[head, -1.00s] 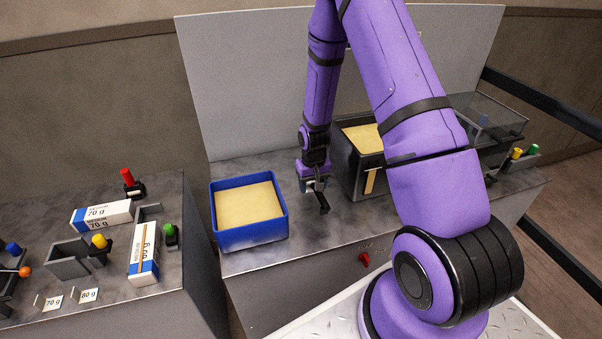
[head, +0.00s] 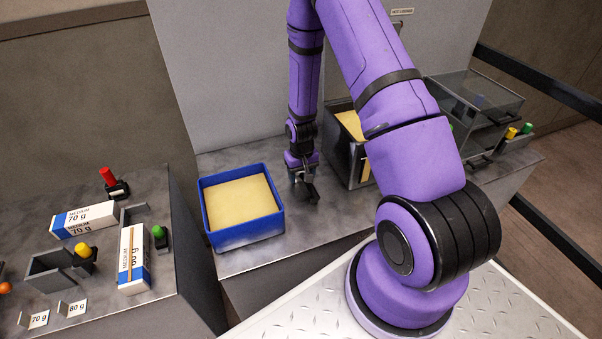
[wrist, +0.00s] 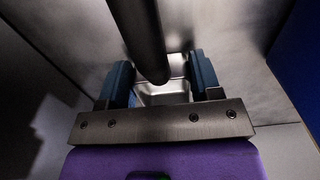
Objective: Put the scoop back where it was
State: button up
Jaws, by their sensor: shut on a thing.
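My gripper (head: 301,172) points down over the grey worktop, between the blue tub and the dark-walled container. In the wrist view my gripper (wrist: 162,78) is shut on the scoop. The scoop's dark round handle (wrist: 143,35) runs up between the blue-padded fingers, and its silvery bowl (wrist: 165,92) shows behind the gripper bar. In the head view the scoop (head: 313,194) is small and partly hidden by the fingers. It is close to the worktop; I cannot tell whether it touches.
The blue tub (head: 206,222) with pale yellow contents stands left of my gripper. The dark-walled container (head: 340,160), also with yellow contents, stands to the right, partly behind my arm. A clear-lidded box (head: 480,95) is farther right. Labelled packs (head: 132,255) lie on the left table.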

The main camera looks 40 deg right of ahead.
jog(key=o, duration=1)
jog(key=s+a+r+n+t, duration=0.1)
jog(key=s+a+r, duration=0.2)
jog(key=r, duration=1.5)
jog(key=s+a+r+t, duration=0.2)
jog(key=s+a+r, duration=0.15)
jog(key=r, duration=1.45)
jog(key=s+a+r, duration=0.1)
jog(key=s+r, duration=0.3)
jog(key=s, duration=0.2)
jog(key=s+a+r+n+t, duration=0.1)
jog(key=s+r, duration=0.3)
jog(key=s, duration=0.2)
jog(key=s+a+r+t, duration=0.1)
jog(key=s+r, duration=0.3)
jog(key=s, duration=0.2)
jog(key=shift+s+a+r+n, duration=0.15)
jog(key=shift+s+a+n, duration=0.05)
jog(key=shift+a+n, duration=0.15)
